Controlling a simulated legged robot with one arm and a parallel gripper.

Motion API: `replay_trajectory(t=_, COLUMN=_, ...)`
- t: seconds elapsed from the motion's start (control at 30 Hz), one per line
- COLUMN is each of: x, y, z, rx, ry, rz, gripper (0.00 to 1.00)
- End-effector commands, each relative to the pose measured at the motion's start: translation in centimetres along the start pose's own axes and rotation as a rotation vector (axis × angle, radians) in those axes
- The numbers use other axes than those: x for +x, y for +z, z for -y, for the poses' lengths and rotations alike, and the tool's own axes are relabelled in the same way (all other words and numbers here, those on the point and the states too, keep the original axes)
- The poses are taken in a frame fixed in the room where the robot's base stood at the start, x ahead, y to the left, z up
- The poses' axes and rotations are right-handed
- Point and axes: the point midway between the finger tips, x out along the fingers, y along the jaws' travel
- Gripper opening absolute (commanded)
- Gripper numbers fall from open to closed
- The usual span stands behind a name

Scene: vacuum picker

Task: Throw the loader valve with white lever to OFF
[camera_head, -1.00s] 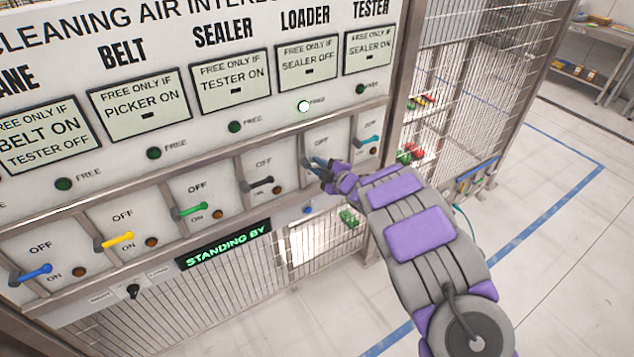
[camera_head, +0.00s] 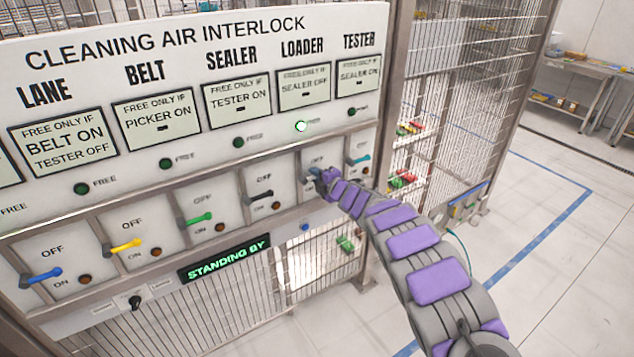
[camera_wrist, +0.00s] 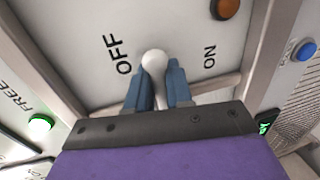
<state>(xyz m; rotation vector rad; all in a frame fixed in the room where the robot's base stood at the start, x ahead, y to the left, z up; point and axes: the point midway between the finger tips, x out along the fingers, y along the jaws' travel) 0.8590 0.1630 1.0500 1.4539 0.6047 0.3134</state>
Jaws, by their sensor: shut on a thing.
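The white lever (camera_wrist: 153,63) of the loader valve stands between the two blue fingers of my gripper (camera_wrist: 153,85) in the wrist view. My gripper is shut on it. The knob sticks out past the fingertips, between the printed words OFF and ON and nearer OFF in that view. In the head view my gripper (camera_head: 325,180) is at the loader bay (camera_head: 310,190), under the LOADER sign, and hides most of the lever. The loader's FREE lamp (camera_head: 301,126) is lit; it also shows green in the wrist view (camera_wrist: 40,125).
Neighbouring levers are black (camera_head: 262,195) to the left and teal (camera_head: 359,160) to the right. Green (camera_head: 200,218), yellow (camera_head: 126,245) and blue (camera_head: 42,276) levers stand further left. Metal dividers separate the bays. A lit STANDING BY display (camera_head: 226,258) is below.

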Motion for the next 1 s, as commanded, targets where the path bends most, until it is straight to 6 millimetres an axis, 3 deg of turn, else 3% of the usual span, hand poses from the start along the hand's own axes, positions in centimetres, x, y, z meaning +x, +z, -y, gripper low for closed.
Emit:
replay_trajectory(t=0.47, x=0.23, y=-0.12, z=0.25, rx=-0.012, ry=-0.006, rz=-0.001, gripper=0.00)
replay_trajectory(t=0.5, x=0.22, y=-0.12, z=0.26, rx=-0.012, ry=-0.006, rz=-0.001, gripper=0.23)
replay_trajectory(t=0.63, x=0.20, y=-0.08, z=0.18, rx=-0.011, ry=-0.004, rz=-0.001, gripper=0.36)
replay_trajectory(t=1.0, x=-0.21, y=0.00, z=0.03, rx=-0.011, ry=-0.004, rz=0.000, gripper=0.36)
